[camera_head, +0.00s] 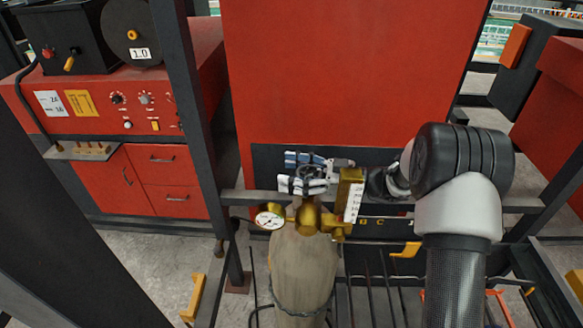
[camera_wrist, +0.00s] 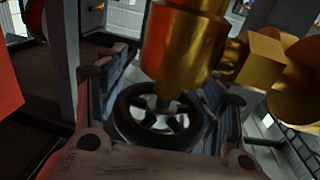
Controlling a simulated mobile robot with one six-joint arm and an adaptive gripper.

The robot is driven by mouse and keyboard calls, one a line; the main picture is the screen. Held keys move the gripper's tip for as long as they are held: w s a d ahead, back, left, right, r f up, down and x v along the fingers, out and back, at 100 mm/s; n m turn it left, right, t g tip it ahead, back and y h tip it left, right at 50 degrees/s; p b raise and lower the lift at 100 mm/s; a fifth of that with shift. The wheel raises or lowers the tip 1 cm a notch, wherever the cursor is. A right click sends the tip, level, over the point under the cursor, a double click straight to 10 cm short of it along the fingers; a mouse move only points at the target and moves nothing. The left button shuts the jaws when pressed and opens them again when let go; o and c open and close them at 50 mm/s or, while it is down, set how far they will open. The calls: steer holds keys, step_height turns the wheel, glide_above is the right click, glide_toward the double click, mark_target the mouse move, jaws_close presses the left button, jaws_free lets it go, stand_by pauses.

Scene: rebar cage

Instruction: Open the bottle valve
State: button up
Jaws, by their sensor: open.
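The gas bottle (camera_head: 303,262) is beige and stands upright in the lower middle of the head view. Brass fittings (camera_head: 309,215) sit on its top, with a round gauge (camera_head: 270,217) on the left. My gripper (camera_head: 291,172) reaches in from the right, just above and behind the fittings. Its two fingers lie on either side of the valve handwheel, and they are apart. In the wrist view the black spoked handwheel (camera_wrist: 158,118) lies between the fingers, under the brass valve body (camera_wrist: 182,45). I cannot tell if either finger touches its rim.
A red welding cabinet (camera_head: 140,180) with knobs and drawers stands at the left. A large red panel (camera_head: 350,70) rises close behind the gripper. Dark frame posts and a crossbar (camera_head: 255,197) surround the bottle. A flow tube (camera_head: 354,204) with a scale stands right beside the gripper.

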steer(key=shift+a, duration=0.1)
steer(key=shift+c, duration=0.4)
steer(key=shift+w+a, duration=0.1)
steer(key=shift+a, duration=0.05)
steer(key=c, duration=1)
steer(key=shift+f, duration=0.1)
steer(key=shift+c, duration=0.6)
